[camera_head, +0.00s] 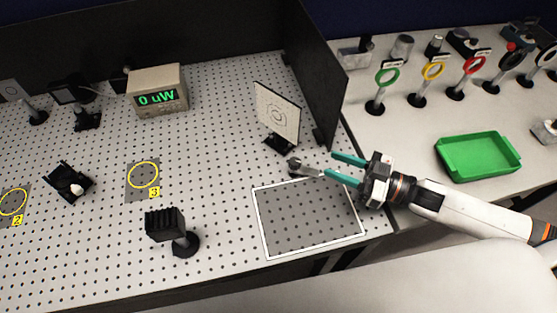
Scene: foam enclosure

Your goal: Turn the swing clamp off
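A small grey metal piece with a dark end (294,167), which looks like the swing clamp, sits on the perforated board just above the white-outlined grey area. Its light lever (312,172) points right, toward my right gripper. My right gripper (331,165) comes in from the right with its two teal fingers apart. The lever's end meets or overlaps the tip of the lower finger; I cannot tell if they touch. Nothing shows between the fingers. My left gripper is not in view.
A target card on a stand (277,113) and a black partition (317,85) stand close behind the gripper. The white-outlined area (310,218) is bare. A black finned block (168,224) and a meter reading "0 uW" (158,90) stand left. A green tray (478,156) lies right.

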